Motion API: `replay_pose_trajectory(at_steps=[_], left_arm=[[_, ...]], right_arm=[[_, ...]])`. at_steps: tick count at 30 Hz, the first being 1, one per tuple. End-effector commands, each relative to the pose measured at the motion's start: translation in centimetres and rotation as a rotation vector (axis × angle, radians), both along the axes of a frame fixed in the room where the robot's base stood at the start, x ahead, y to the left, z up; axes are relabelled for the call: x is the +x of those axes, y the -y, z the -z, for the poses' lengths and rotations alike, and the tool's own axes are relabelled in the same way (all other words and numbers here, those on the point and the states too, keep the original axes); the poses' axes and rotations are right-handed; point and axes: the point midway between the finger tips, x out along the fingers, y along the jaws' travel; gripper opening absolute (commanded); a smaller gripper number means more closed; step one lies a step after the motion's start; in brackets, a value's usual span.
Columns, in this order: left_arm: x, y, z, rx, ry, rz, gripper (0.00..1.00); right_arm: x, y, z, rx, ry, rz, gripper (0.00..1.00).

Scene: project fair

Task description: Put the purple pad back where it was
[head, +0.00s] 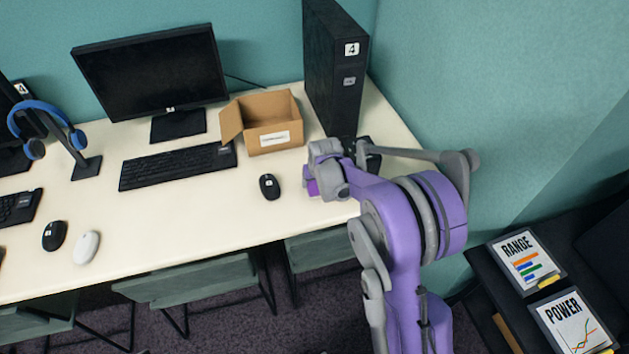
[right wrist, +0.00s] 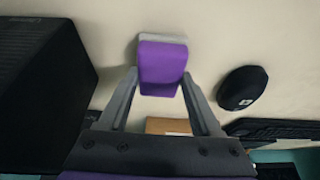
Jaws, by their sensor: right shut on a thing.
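The purple pad (head: 313,188) is a small block at the tip of my right arm, over the right part of the white table. It also shows in the right wrist view (right wrist: 162,66), purple with a pale grey edge. My right gripper (right wrist: 160,92) is shut on it, with one finger along each side. In the head view the right gripper (head: 312,178) is mostly hidden by its own wrist. I cannot tell whether the pad touches the table. My left gripper is out of view.
A black mouse (head: 269,187) lies left of the pad. An open cardboard box (head: 277,141) and a black computer tower (head: 332,75) stand behind. A keyboard (head: 176,166) and monitor (head: 150,75) are farther left. The table's front strip is clear near the pad.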

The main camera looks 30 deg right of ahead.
Motion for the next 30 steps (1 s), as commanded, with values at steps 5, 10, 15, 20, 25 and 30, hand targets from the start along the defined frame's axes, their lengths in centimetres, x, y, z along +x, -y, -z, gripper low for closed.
replay_pose_trajectory(at_steps=[5,10,15,20,25,30], left_arm=[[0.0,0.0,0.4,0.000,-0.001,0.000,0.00],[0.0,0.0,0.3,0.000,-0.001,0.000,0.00],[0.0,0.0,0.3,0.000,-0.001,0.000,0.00],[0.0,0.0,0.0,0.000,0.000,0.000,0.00],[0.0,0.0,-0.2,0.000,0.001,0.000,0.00],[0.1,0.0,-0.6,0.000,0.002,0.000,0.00]], right_arm=[[0.0,0.0,0.4,0.000,0.000,0.000,0.67],[0.0,0.0,0.3,0.000,0.000,0.000,0.95],[0.0,0.0,0.3,0.000,0.000,0.000,0.95],[0.0,0.0,-0.1,0.000,0.000,0.000,0.95],[-0.8,-0.2,-2.1,0.000,0.000,0.000,0.95],[-2.2,-0.5,-5.6,0.000,0.000,0.000,0.95]])
